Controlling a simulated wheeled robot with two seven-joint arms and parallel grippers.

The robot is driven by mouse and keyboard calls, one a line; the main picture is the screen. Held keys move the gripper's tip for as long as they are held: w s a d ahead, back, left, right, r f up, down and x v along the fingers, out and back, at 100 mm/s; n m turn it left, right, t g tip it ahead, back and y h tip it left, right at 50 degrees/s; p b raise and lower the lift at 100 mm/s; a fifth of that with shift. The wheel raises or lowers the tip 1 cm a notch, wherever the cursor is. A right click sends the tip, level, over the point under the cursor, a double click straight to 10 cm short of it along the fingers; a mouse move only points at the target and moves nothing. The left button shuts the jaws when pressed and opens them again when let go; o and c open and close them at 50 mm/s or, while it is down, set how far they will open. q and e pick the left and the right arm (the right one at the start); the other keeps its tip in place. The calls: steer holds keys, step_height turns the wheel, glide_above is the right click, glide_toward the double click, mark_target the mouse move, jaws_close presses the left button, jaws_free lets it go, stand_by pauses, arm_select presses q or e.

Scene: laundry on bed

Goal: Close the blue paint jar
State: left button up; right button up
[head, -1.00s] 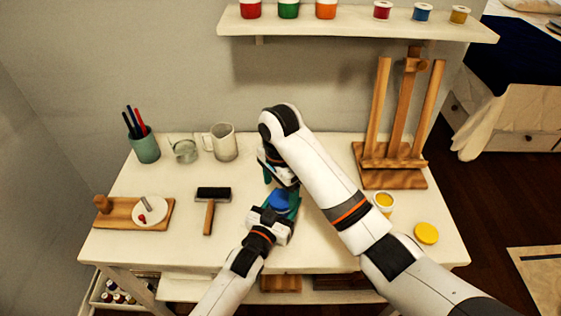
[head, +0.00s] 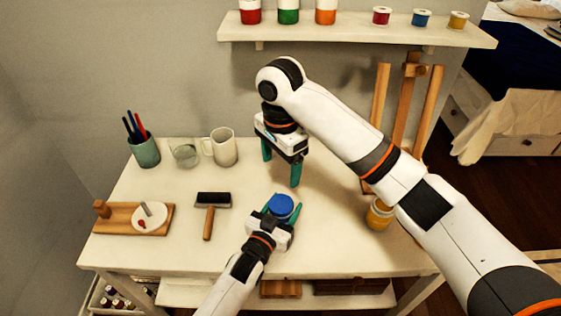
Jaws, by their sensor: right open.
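The blue paint jar (head: 281,207) stands on the table near its middle, with its blue lid on top. The jar's body is mostly hidden below the lid. Whether the lid is fully tight cannot be told. My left gripper (head: 280,210) comes from the front edge with its green fingers on both sides of the jar, shut on it. My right gripper (head: 281,172) is raised above and behind the jar, pointing down, open and empty, apart from the lid.
A yellow paint jar (head: 379,215) stands right, partly behind my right arm. An easel (head: 405,110) is behind the arm.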

arm_select(q)
steer(key=o, duration=0.4)
steer(key=v, duration=1.2)
steer(key=shift+s, duration=0.1)
